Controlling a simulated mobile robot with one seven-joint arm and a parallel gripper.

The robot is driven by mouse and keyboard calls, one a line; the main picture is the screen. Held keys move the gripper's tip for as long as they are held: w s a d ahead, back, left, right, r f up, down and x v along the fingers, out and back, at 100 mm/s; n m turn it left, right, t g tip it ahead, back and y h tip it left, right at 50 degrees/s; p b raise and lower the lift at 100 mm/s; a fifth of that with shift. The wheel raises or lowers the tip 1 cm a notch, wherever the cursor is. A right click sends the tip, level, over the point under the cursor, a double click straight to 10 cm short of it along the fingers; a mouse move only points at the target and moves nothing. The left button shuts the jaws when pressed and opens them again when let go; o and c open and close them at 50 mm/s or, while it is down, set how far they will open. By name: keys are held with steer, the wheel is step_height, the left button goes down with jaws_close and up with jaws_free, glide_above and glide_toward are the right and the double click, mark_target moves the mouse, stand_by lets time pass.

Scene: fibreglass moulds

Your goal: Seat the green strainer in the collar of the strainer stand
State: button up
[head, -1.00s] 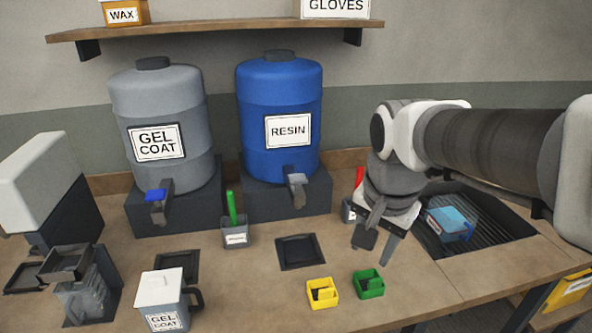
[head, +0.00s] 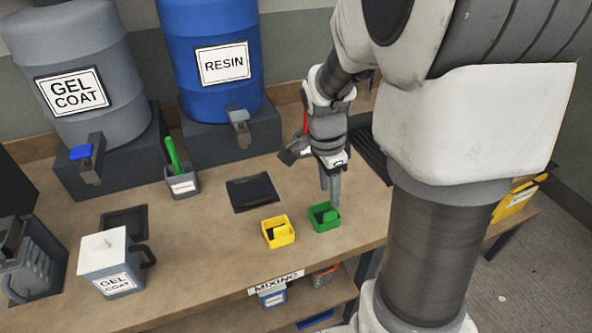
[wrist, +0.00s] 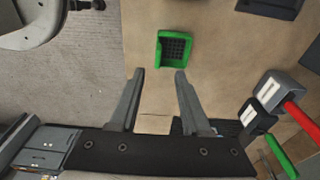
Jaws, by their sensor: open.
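The green strainer (head: 323,218) is a small square cup on the bench, near the front edge, right of a like yellow strainer (head: 278,232). In the wrist view the green strainer (wrist: 173,50) shows a dark mesh floor and lies just beyond my fingertips. My gripper (head: 331,190) points down above and just behind it, open and empty; both fingers (wrist: 158,75) show apart in the wrist view. A dark stand-like unit (head: 32,258) at the left edge may be the strainer stand, but its collar is not clear.
A GEL COAT jug (head: 108,262) stands at the front left. Dark square pads (head: 252,193) lie on the bench. Gel coat (head: 75,85) and resin (head: 215,60) drums line the back.

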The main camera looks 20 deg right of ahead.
mark_target(331, 211)
steer(key=f, duration=0.8)
steer(key=shift+s+d+b, duration=0.2)
steer(key=shift+d+b, duration=0.2)
steer(key=shift+r, duration=0.1)
jaws_close()
